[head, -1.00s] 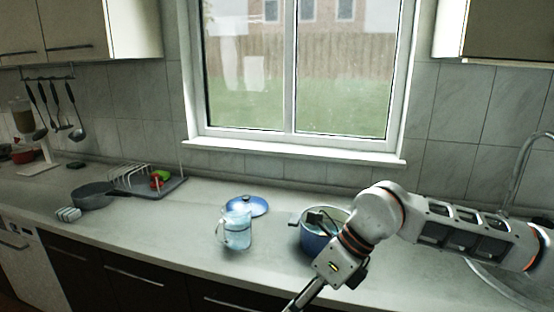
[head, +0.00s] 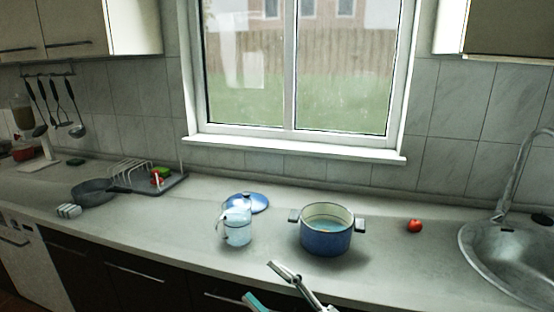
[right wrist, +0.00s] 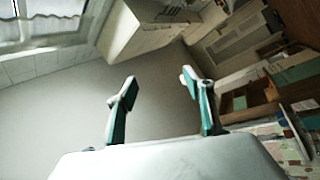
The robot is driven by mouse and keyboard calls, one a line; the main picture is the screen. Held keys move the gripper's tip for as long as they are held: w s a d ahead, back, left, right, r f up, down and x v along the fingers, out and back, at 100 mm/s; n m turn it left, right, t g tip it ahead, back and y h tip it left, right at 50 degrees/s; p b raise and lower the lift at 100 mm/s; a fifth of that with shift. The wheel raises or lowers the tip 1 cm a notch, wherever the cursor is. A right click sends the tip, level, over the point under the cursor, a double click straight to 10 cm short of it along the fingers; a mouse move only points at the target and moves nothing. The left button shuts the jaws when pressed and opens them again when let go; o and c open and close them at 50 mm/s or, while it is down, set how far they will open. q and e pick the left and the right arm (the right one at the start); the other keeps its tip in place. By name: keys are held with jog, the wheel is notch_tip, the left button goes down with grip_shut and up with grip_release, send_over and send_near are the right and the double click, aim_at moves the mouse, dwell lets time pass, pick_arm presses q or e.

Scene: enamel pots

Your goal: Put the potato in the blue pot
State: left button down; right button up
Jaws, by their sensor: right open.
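The blue pot (head: 327,240) stands on the counter right of centre in the head view, with its lid off. Its pale inside shows, with something light blue in it that looks like water. I cannot make out a potato in any view. My right gripper (head: 259,281) is at the bottom of the head view, in front of the pot and apart from it. Its two teal-and-grey fingers (right wrist: 158,84) are spread and empty in the right wrist view. My left gripper is not in view.
A light-blue jug (head: 238,226) stands left of the pot, with a blue lid (head: 248,202) behind it. A red tomato-like item (head: 414,226) lies to the right, before the sink (head: 508,262). A dark pan (head: 92,192) and dish rack (head: 140,176) stand at left.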

jog(key=s+d+f+m+t+h, duration=0.1)
jog(key=d+f+m+h, duration=0.5)
jog(key=f, duration=0.4)
jog(key=d+f+m+t+h, duration=0.2)
jog(key=d+f+m+h, duration=0.3)
jog(key=d+f+m, duration=0.3)
jog(key=s+d+f+m+g+h, duration=0.2)
jog(key=s+d+f, duration=0.2)
jog(key=f, duration=0.5)
jog(key=s+d+f+m+g+h, duration=0.1)
jog(key=s+d+f+g+h, duration=0.1)
jog(key=s+f, duration=0.7)
jog(key=shift+s+d+m+g, duration=0.25)
jog(key=shift+d+m+g, duration=0.15)
jog(key=shift+d+g, duration=0.45)
jog(key=shift+d, duration=0.2)
